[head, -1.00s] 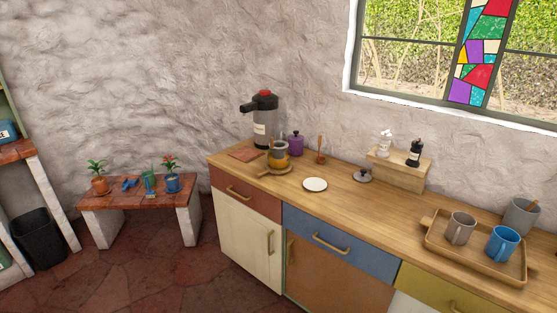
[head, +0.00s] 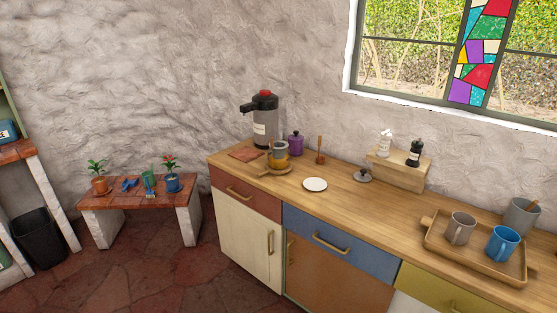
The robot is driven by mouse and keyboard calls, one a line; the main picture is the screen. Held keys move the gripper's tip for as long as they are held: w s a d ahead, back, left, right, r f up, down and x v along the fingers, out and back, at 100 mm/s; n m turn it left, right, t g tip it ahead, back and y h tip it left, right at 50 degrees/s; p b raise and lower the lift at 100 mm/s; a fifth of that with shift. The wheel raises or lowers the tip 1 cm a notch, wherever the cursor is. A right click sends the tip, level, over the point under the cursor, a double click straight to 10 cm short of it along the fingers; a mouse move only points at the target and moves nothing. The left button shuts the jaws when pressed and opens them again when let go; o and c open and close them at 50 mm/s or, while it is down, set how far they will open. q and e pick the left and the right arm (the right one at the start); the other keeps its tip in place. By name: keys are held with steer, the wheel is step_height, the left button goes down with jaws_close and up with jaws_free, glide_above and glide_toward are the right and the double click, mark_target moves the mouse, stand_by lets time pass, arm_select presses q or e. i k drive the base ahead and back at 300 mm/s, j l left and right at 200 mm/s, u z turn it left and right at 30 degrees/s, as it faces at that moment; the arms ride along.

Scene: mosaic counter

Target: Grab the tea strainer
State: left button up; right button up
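A small grey cylinder (head: 279,149), which looks like the tea strainer, sits in the top of a yellow pot (head: 278,162) at the left part of the wooden counter. Its lower part is hidden by the pot. The pot stands on a round wooden board (head: 268,173) with a handle. Neither of my grippers is in view.
On the counter (head: 390,207) are a dispenser (head: 264,120), purple jar (head: 295,143), wooden utensil on a stand (head: 320,150), white plate (head: 315,184), grey lid (head: 363,176), shelf with two grinders (head: 399,168), and tray with mugs (head: 460,258).

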mark_target(277, 144)
steer(key=i+z, duration=0.1)
steer(key=z, duration=0.25)
steer(key=i+j+z, duration=0.1)
steer(key=z, duration=0.25)
steer(key=i+j+z, duration=0.2)
steer(key=i+j, duration=0.2)
steer(key=j, duration=0.2)
steer(key=i+j+z, duration=0.1)
steer(key=j, duration=0.2)
steer(key=i+j+z, duration=0.1)
steer(key=j, duration=0.25)
steer(key=i+j, duration=0.25)
steer(key=i+j+z, duration=0.15)
steer(key=j, duration=0.3)
steer(key=i+j, duration=0.15)
steer(key=j, duration=0.15)
steer(key=i+j, duration=0.1)
steer(key=j, duration=0.15)
